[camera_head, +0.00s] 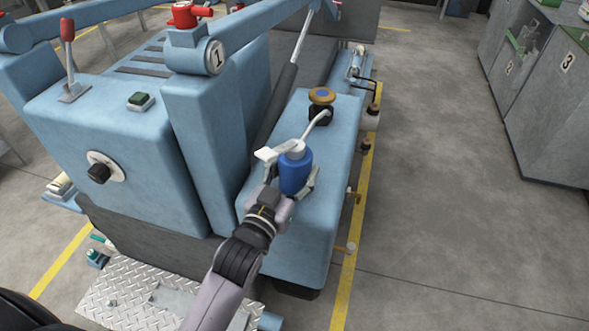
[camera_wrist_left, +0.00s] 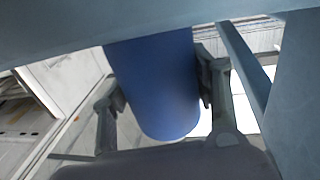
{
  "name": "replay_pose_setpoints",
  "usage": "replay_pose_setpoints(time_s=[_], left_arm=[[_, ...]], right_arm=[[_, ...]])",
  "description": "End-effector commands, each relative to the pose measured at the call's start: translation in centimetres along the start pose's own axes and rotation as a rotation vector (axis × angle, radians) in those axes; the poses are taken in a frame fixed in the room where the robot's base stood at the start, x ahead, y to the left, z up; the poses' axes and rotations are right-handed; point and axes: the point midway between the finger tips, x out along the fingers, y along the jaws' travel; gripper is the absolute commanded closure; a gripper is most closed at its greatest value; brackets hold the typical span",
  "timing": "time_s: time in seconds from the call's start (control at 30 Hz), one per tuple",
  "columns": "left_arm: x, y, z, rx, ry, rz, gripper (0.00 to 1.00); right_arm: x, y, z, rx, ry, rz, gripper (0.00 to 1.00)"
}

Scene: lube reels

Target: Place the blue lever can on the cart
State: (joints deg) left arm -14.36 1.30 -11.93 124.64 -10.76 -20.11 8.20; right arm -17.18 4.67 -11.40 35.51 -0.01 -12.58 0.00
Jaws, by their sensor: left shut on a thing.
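The blue lever can (camera_head: 294,172) has a pale top with a lever and a thin curved spout. It looks upright in the head view. My left gripper (camera_head: 291,181) is shut on its body, with one finger on each side. In the left wrist view the can (camera_wrist_left: 155,85) sits between the two fingers of the left gripper (camera_wrist_left: 160,98). In the head view the can is over the light-blue side box (camera_head: 309,230) of the machine marked 1; I cannot tell whether it touches it. Nothing shows that I can surely call the cart. My right gripper is not in view.
The light-blue machine body (camera_head: 105,150) with a red-knobbed lever (camera_head: 67,52) stands left of the can. A black fitting with an orange-rimmed cap (camera_head: 321,97) stands behind it. Small valves stick out along the box's right side. Grey cabinets (camera_head: 555,110) stand right; the floor between is clear.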

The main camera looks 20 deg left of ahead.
Motion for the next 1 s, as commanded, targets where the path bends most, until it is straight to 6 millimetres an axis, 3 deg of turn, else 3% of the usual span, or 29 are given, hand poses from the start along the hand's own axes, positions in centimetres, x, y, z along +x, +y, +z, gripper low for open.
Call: replay_pose_setpoints(time_s=[0.07, 0.1, 0.3, 0.4, 0.77, 1.0], left_arm=[[0.0, 0.0, 0.1, 0.0, 0.004, 0.0, 0.87], [0.0, 0.0, 0.3, 0.0, 0.0, 0.0, 0.44], [0.0, 0.0, 0.2, 0.0, 0.0, 0.0, 0.31], [0.0, 0.0, 0.2, 0.0, 0.0, 0.0, 0.25], [0.0, 0.0, -0.2, 0.0, 0.002, 0.0, 0.25], [-3.0, 0.0, -0.1, -0.001, -0.004, 0.0, 0.25]], right_arm=[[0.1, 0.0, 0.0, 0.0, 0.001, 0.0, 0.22], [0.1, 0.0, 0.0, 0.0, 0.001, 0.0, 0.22], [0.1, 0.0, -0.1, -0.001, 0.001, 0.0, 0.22], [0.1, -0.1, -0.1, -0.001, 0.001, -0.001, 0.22], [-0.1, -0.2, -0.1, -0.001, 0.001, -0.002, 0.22], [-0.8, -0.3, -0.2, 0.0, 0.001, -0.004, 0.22]])
